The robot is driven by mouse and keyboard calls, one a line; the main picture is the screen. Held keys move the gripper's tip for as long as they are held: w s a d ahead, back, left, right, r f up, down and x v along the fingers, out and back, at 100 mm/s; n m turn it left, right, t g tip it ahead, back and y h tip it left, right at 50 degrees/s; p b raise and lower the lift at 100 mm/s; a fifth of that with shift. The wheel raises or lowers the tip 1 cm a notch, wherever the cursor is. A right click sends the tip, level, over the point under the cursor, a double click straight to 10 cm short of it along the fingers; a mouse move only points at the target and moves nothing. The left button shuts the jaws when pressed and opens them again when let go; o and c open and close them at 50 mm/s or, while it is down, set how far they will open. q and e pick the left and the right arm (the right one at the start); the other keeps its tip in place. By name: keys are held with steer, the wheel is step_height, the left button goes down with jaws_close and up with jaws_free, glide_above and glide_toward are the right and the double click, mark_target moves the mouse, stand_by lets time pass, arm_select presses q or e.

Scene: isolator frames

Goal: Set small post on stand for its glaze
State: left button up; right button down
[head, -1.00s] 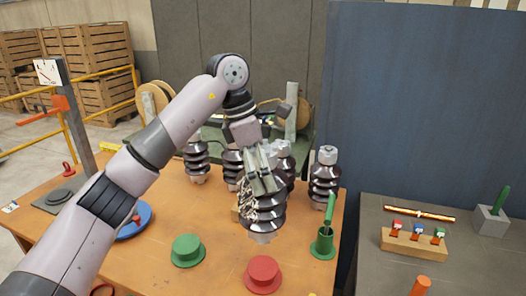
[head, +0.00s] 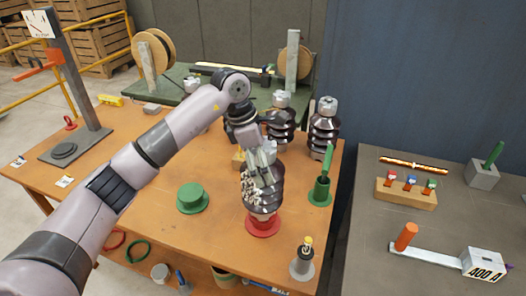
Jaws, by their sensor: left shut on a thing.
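My left gripper (head: 263,168) is shut on a dark brown ribbed post (head: 264,198) with a pale speckled patch on its left side. The post is upright, directly over the red round stand (head: 262,228), and hides most of its top. I cannot tell whether its base touches the stand. A green round stand (head: 192,199) is empty to the left. Two other brown posts stand at the back of the table, one at the right (head: 323,128) and one behind my gripper (head: 281,122). My right gripper is not in view.
A green holder (head: 319,192) with a green-handled tool stands close right of the held post. A small grey piece (head: 302,264) stands at the front. A dial-topped grey column (head: 72,80) is at the left. A grey bench (head: 380,236) lies right.

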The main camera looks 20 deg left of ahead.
arm_select(q)
steer(key=shift+w, duration=0.15)
steer(key=o, duration=1.6)
steer(key=shift+s+f, duration=0.2)
steer(key=shift+f, duration=0.15)
steer(key=shift+c, duration=0.2)
steer(key=shift+s+r, duration=0.1)
steer(key=b+v, duration=0.3)
steer(key=v, duration=0.7)
steer(key=shift+r, duration=0.3)
steer(key=shift+s+a+r, duration=0.1)
steer(key=shift+a+r, duration=0.15)
steer(key=shift+r, duration=0.4)
